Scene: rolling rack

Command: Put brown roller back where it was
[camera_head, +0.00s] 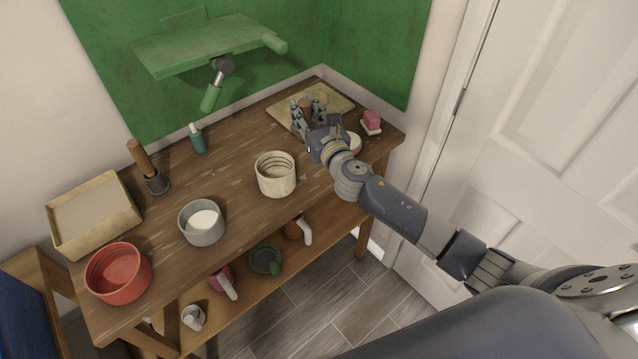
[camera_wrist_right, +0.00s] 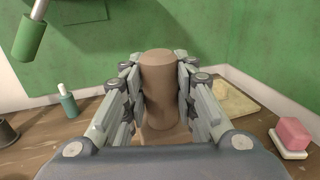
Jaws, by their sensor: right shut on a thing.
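The brown roller (camera_wrist_right: 158,80) is an upright brown cylinder between the fingers of my right gripper (camera_wrist_right: 160,98) in the right wrist view. My right gripper is shut on it, with a finger on each side. In the head view my right gripper (camera_head: 308,110) is over the back right part of the wooden table, by a tan board (camera_head: 342,104). There the fingers hide most of the roller. I cannot tell whether its lower end touches the board. My left gripper is not in view.
A green shelf (camera_head: 195,45) and a hanging green cylinder (camera_head: 210,98) are on the back wall. A cream pot (camera_head: 276,175), grey pot (camera_head: 202,222), red bowl (camera_head: 118,273), tan tray (camera_head: 94,215) and pink block (camera_head: 372,117) stand on the table (camera_head: 240,217). A door (camera_head: 530,130) is right.

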